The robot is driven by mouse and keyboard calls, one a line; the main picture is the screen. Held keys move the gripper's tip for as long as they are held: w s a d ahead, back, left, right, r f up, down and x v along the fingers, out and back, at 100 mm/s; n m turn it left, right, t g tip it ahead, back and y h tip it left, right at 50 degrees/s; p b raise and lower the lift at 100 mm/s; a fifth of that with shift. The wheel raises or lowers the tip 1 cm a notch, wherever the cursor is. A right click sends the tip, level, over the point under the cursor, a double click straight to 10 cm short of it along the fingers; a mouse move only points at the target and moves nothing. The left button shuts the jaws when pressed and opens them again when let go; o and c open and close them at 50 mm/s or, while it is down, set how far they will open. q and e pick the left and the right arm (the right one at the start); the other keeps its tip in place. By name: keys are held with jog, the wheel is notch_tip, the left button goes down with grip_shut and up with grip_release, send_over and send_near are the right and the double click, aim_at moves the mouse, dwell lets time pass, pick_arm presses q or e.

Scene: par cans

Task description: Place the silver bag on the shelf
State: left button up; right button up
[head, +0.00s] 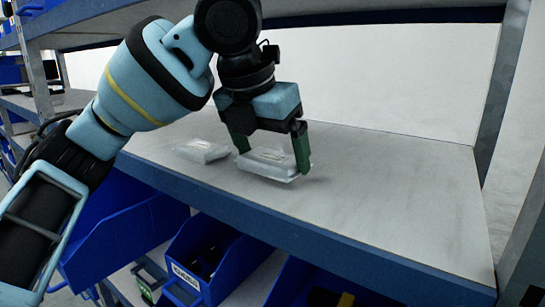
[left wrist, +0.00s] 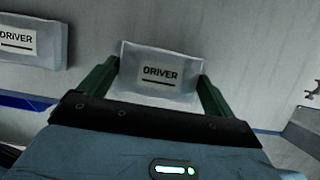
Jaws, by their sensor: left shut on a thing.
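A silver bag (head: 270,164) is between the fingers of my left gripper (head: 270,150), at the shelf (head: 400,190). My left gripper is shut on it, one finger at each side. Its underside is at or just above the shelf surface; I cannot tell if it touches. In the left wrist view the silver bag (left wrist: 160,75) shows a label reading DRIVER between the green fingers (left wrist: 158,88). A second silver bag (head: 201,151) lies on the shelf to the left; it also shows in the left wrist view (left wrist: 30,42). My right gripper is not in view.
The shelf is clear to the right of the held bag. Blue bins (head: 212,262) stand on the level below. An upper shelf (head: 390,17) hangs over the back, and a grey post (head: 498,95) stands at the right.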

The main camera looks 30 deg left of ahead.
pick_arm(q)
jog(key=shift+w+f, duration=0.25)
jog(key=shift+w, duration=0.2)
jog(key=shift+s+f, duration=0.15)
jog(key=shift+f, duration=0.35)
jog(key=shift+d+f, duration=0.1)
jog(key=shift+f, duration=0.05)
jog(key=o, duration=0.7)
jog(key=shift+o, duration=0.2)
jog(key=shift+r, duration=0.45)
jog(key=s+a, duration=0.1)
jog(key=s, duration=1.1)
jog(key=shift+s+a+r, duration=0.15)
jog(key=shift+a+r, duration=0.1)
jog(key=shift+a, duration=0.15)
